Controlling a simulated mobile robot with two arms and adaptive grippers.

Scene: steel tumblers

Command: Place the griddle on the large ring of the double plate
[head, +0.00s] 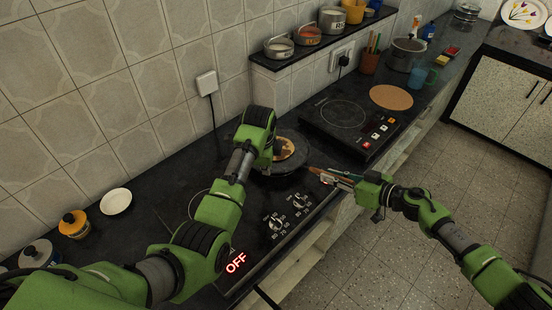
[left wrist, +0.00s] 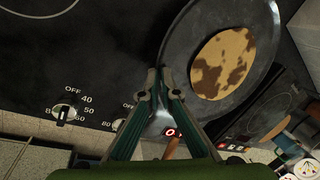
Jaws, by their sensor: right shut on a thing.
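The griddle (head: 300,156) is a dark round pan over the right part of the black double plate (head: 247,225); I cannot tell whether it touches. It carries a brown-spotted flatbread (head: 285,148). In the left wrist view the griddle (left wrist: 183,62) fills the upper right, with the flatbread (left wrist: 222,65) on it. My right gripper (head: 323,175) is shut on the griddle's handle at its near side. My left gripper (left wrist: 160,75) has its fingertips together beside the griddle's rim, holding nothing visible. A ring outline (left wrist: 42,14) shows at upper left there. My left arm hides much of the plate in the head view.
A separate single cooker (head: 345,115) stands right behind the griddle, with a round brown board (head: 391,97) beyond it. A wall shelf (head: 320,45) holds pots above. Jars (head: 74,223) and a white saucer (head: 116,201) stand at left. The counter's front edge drops to the floor.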

